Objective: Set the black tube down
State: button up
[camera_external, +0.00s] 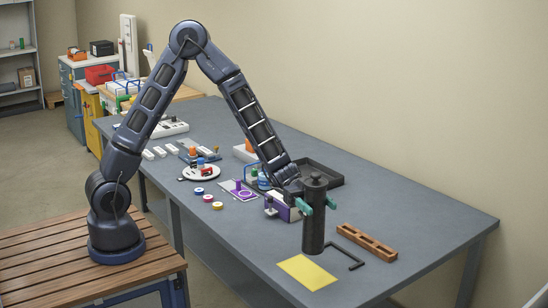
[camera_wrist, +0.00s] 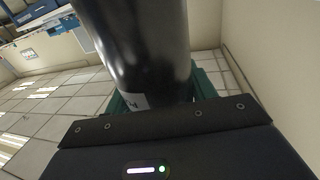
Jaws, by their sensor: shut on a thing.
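The black tube (camera_external: 313,235) stands upright near the front right part of the table, with a narrower knob at its top. My gripper (camera_external: 317,203) is shut on its upper part, a teal finger on each side. Its lower end is just behind the yellow sheet (camera_external: 307,272); I cannot tell whether it touches the table. In the wrist view the tube (camera_wrist: 140,45) fills the upper middle, with a white label low on it. The teal fingers of my gripper (camera_wrist: 160,98) show partly on both sides of it there.
A black L-shaped bar (camera_external: 352,262) and a brown block with slots (camera_external: 367,242) lie right of the tube. A white and purple device (camera_external: 278,207) is close on its left. A black tray (camera_external: 337,180) lies behind. The grey table (camera_external: 430,222) is clear farther right.

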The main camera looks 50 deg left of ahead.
aim_at(318, 241)
notch_tip(318, 241, down, 10)
jog(key=shift+f, duration=0.25)
dwell(0.4)
jog(key=shift+f, duration=0.1)
jog(key=o, duration=1.7)
